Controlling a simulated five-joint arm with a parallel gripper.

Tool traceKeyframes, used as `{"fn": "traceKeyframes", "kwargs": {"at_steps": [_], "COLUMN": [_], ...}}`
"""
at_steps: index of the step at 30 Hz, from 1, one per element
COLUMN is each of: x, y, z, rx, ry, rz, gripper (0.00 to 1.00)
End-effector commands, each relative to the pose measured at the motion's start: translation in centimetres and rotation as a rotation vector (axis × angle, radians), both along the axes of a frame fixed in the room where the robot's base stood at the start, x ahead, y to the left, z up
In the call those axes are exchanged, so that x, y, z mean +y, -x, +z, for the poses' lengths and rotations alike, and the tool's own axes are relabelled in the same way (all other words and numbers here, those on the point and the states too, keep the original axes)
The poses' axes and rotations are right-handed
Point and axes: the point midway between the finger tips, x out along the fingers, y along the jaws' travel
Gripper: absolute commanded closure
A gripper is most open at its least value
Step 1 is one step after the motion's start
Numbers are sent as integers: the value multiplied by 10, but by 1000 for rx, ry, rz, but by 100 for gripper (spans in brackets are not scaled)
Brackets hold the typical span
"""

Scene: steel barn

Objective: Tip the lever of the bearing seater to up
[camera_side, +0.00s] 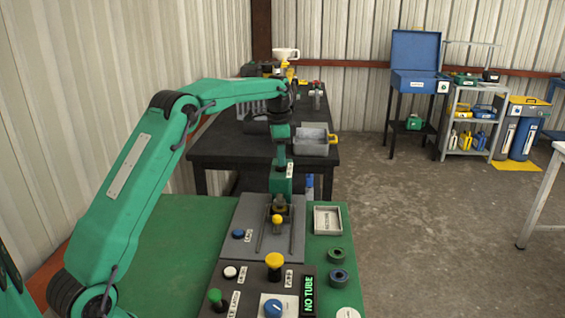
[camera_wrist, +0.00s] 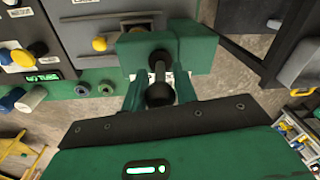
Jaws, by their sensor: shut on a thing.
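My gripper (camera_side: 280,198) points down over a grey plate (camera_side: 293,243) on the green bench in the side view. In the wrist view my gripper (camera_wrist: 160,82) is shut on a dark rod with a round black end, which I take as the lever (camera_wrist: 159,94) of the bearing seater. The rod lies between the green fingers, and they hide part of it. In the side view the gripper hides most of the lever, and I cannot tell its tilt. A yellow knob (camera_side: 277,220) shows just below the gripper.
A blue button (camera_side: 238,233) is on the plate. In front stands a dark control panel with a yellow knob (camera_side: 274,260), a blue dial (camera_side: 272,306) and a "NO TUBE" display (camera_side: 308,292).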

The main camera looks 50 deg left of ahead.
Motion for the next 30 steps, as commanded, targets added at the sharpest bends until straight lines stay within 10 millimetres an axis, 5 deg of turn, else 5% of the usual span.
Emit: {"fn": "traceKeyframes", "kwargs": {"at_steps": [14,15,18,30], "x": [0,0,0,-1], "y": [2,2,2,2], "z": [0,0,0,2], "rx": [-24,-24,-24,-25], "ry": [-8,-8,-8,-9], "rz": [1,2,1,0], "gripper": [100,68,51,51]}}
